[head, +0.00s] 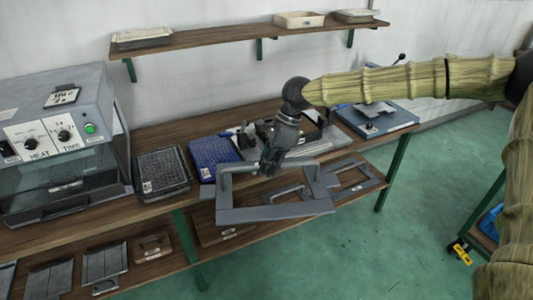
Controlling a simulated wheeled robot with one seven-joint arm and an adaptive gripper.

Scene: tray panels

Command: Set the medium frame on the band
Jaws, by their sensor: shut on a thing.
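My gripper (268,165) is shut on a grey rectangular frame (275,212), close to a raised handle at its upper side. It holds the frame in the air in front of the bench edge, above the lower shelf. I take this for the medium frame, though its size mark cannot be read. Another grey frame (357,183) lies on the lower shelf at the right. Part of a smaller frame (288,192) shows through the held one's opening. I cannot pick out the band; a grey fixture on the bench behind my gripper is partly hidden.
A heat sealer (60,130) stands at the left of the bench. A black tray (162,174) and a blue tray (213,156) lie beside it. A blue-grey device (375,120) stands at the right end. A wall shelf (220,38) runs above. Green floor is open at right.

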